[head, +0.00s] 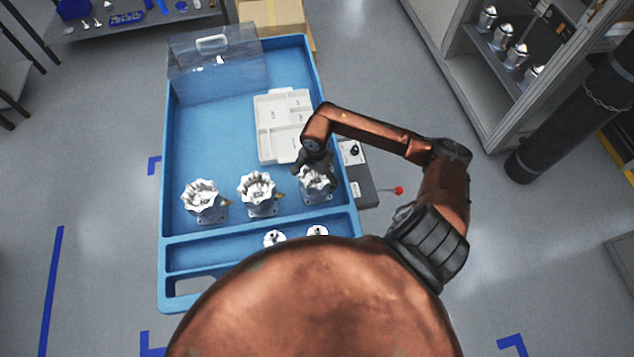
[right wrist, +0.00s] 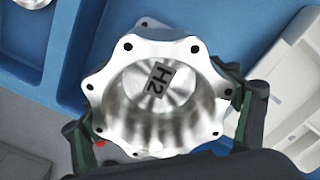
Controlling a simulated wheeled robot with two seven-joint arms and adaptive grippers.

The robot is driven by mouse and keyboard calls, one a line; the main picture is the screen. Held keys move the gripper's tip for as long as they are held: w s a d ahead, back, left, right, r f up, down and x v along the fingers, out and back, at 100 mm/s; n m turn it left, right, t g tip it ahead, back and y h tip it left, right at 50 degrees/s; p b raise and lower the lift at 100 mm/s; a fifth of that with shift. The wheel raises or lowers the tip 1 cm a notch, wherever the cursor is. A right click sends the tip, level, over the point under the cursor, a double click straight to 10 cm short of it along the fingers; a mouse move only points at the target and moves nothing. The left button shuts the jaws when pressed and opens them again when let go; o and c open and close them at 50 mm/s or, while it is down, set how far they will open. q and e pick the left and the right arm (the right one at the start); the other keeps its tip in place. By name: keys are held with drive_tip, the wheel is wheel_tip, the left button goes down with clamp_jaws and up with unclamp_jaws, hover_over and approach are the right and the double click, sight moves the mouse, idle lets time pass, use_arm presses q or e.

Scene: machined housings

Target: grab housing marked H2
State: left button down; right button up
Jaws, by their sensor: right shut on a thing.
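The housing marked H2 (right wrist: 155,112) is a shiny metal part with a scalloped, bolt-holed rim; its label shows inside the bore in the right wrist view. In the head view it is the rightmost housing (head: 318,184) of three in the blue tray. My right gripper (head: 313,168) is over it, and the dark fingers stand on both sides of it in the right wrist view. The gripper is shut on this housing. I cannot tell whether it is lifted off the tray floor. My left gripper is not in view.
Two other housings (head: 204,200) (head: 258,193) stand to the left in the blue tray (head: 205,135). A white divided insert (head: 277,147) lies behind. Small metal parts (head: 274,238) sit in the front compartment. A grey box with a red knob (head: 398,190) stands right of the tray.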

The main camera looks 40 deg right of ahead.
drive_tip(key=c, duration=0.8)
drive_tip(key=shift+c, duration=0.2)
